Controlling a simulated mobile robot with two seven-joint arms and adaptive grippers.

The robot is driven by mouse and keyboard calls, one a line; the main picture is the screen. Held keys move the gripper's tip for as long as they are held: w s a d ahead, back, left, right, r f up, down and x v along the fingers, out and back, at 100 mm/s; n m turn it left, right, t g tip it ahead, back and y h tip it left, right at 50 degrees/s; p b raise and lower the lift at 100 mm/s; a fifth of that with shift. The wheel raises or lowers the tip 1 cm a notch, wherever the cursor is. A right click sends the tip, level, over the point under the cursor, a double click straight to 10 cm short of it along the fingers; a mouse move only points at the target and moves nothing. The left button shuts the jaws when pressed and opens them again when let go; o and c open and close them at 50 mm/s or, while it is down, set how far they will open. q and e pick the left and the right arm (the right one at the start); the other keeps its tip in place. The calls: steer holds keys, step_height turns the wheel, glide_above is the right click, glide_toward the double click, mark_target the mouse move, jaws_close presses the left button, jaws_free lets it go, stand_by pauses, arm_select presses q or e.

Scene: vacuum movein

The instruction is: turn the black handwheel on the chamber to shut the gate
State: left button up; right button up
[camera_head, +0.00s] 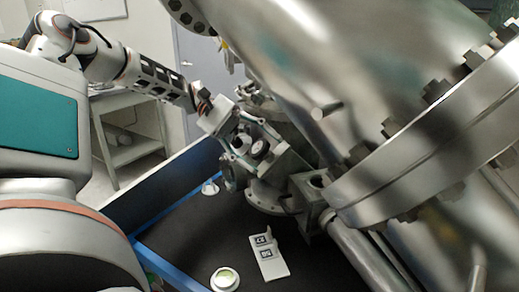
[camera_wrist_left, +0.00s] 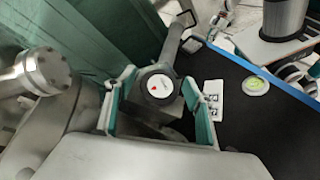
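The black handwheel (camera_head: 259,149) sits on a metal valve body below the big steel chamber (camera_head: 330,60). In the left wrist view, what looks like this handwheel (camera_wrist_left: 158,87) is a dark disc with a white face and a small red mark. My left gripper (camera_head: 248,156) reaches in from the left. In the wrist view its two teal-lined fingers (camera_wrist_left: 158,78) stand apart on either side of the handwheel, with gaps visible; contact cannot be seen clearly. The gate inside is hidden. My right gripper does not show.
A white marker plate (camera_head: 269,257) and a round pale-green dial (camera_head: 226,279) lie on the dark surface (camera_head: 185,240), edged in blue. Another small white disc (camera_head: 210,188) lies farther back. A bolted flange (camera_head: 430,150) and pipes crowd the right. A grey shelf (camera_head: 130,130) stands at the back left.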

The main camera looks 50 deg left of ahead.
arm_select(q)
steer(key=shift+a, duration=0.2)
steer(key=w+v, duration=0.1)
steer(key=v, duration=0.6)
steer(key=shift+s, duration=0.5)
